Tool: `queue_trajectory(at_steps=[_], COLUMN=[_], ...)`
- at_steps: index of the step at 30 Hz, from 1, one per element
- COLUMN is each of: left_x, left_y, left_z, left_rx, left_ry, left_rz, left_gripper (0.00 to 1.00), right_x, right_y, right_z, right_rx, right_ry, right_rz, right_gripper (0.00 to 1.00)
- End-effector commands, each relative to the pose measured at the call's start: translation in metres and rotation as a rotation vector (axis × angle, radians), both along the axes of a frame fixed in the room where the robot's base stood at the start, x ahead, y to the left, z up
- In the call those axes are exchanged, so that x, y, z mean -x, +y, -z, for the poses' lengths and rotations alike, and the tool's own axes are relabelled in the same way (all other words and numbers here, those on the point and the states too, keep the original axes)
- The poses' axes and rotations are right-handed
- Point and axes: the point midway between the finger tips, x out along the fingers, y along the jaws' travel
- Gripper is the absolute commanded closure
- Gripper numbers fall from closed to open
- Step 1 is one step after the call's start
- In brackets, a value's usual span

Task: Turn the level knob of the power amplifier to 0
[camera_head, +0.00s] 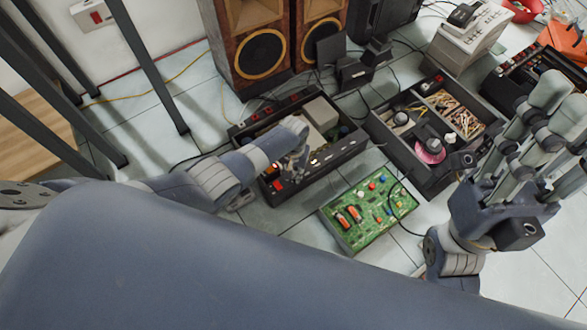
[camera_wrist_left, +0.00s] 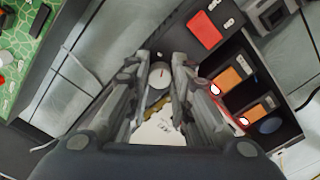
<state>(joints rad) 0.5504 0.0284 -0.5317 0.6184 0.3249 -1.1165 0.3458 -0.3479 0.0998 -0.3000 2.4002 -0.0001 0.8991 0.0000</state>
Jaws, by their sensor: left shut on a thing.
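The power amplifier (camera_head: 345,150) is a dark, open-topped box on the floor in the middle of the head view. My left gripper (camera_head: 297,160) reaches over its front edge from the left. A white piece with dark marks (camera_wrist_left: 158,132) shows between the finger bases. In the head view the arm and fingers hide the knob. My right gripper (camera_head: 560,101) is raised at the right with its fingers apart, and looks empty.
A green circuit board (camera_head: 370,212) lies in front of the amplifier. A dark divided box (camera_head: 392,143) stands to its right. Wooden speakers (camera_head: 228,62) stand behind. Loose cables cross the tiles. Dark metal legs (camera_head: 150,70) stand at the left.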

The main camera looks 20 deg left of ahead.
Motion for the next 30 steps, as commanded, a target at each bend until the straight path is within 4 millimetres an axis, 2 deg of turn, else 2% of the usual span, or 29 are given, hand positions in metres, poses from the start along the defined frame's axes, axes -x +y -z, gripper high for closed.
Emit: queue_trajectory(at_steps=[6,13,30], left_x=[0.0,-0.0006,-0.0017], left_y=[-0.0018,-0.002,-0.0008], left_z=[-0.001,-0.0008,-0.0006], left_rx=[0.003,0.003,0.0], left_ry=[0.001,0.0,-0.004], left_rz=[-0.151,-0.25,-0.295], left_gripper=[1.0,1.0,1.0], right_x=[0.0001,0.0001,0.0], right_y=[0.0001,0.0002,0.0002], right_z=[-0.0058,-0.0085,-0.0094], right_rx=[0.001,0.001,0.001], right_ry=[0.002,0.003,0.003], right_rz=[0.0,-0.001,-0.001], right_gripper=[0.6,0.6,0.6])
